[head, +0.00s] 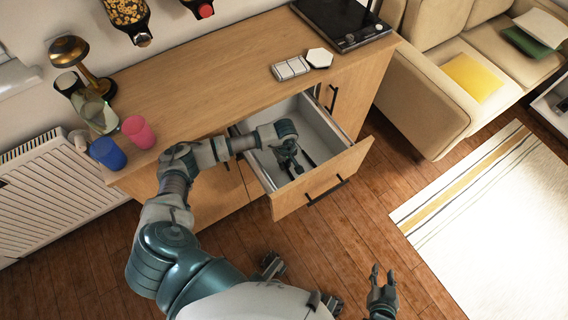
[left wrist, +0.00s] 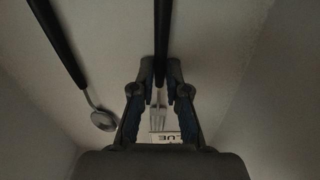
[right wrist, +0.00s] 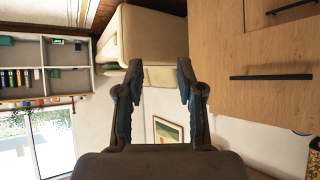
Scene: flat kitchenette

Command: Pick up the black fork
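The black fork (left wrist: 160,38) lies in the open drawer (head: 321,125), with its black handle towards the top of the left wrist view and its metal tines (left wrist: 158,117) between my fingers. My left gripper (head: 287,155) reaches down into the drawer. A black-handled spoon (left wrist: 62,45) lies to the left of the fork. My right gripper (right wrist: 158,75) is open and empty, and in the head view it hangs over the floor (head: 382,272).
Drawer walls stand close around my left gripper. A sofa (head: 440,85) stands at the right.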

